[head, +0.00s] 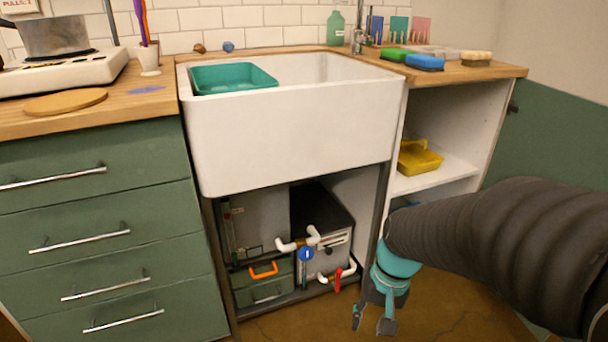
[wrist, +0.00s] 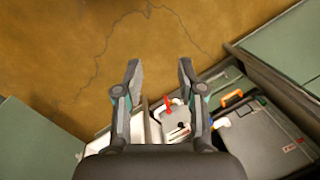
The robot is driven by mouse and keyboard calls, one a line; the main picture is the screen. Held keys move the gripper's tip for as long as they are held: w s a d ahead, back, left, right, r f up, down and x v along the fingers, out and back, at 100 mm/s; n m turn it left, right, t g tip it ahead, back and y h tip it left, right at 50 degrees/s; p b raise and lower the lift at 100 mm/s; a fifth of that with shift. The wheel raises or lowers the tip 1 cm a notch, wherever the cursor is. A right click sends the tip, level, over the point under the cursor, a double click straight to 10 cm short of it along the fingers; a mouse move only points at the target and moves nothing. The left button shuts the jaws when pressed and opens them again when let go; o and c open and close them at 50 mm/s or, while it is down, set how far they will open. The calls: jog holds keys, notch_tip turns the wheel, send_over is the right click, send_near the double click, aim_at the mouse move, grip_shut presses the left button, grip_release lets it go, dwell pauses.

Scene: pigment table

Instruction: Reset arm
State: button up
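My gripper (head: 372,318) hangs low in the head view, pointing down at the floor in front of the cabinet, right of the opening under the sink. In the wrist view its two fingers (wrist: 160,82) are spread apart, with bare floor beyond the tips and nothing between them. My dark, sleeved arm comes in from the right side of the head view.
A white sink (head: 290,140) holds a teal tub (head: 235,89). Below it are pipes with a red-handled valve (head: 338,280) and a green box with an orange handle (head: 263,270). A yellow tray (head: 418,159) sits on the right shelf. Brown floor (wrist: 60,50) is clear.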

jog(key=s+d+r+n+t+h+p, duration=0.1)
jog(key=s+r+t, duration=0.2)
jog(key=r, duration=0.4)
jog(key=s+d+r+n+t+h+p, duration=0.1)
jog(key=s+d+r+t, duration=0.1)
jog(key=r, duration=0.6)
jog(key=shift+s+r+t, duration=0.2)
jog(key=shift+s+t, duration=0.4)
jog(key=shift+s, duration=0.6)
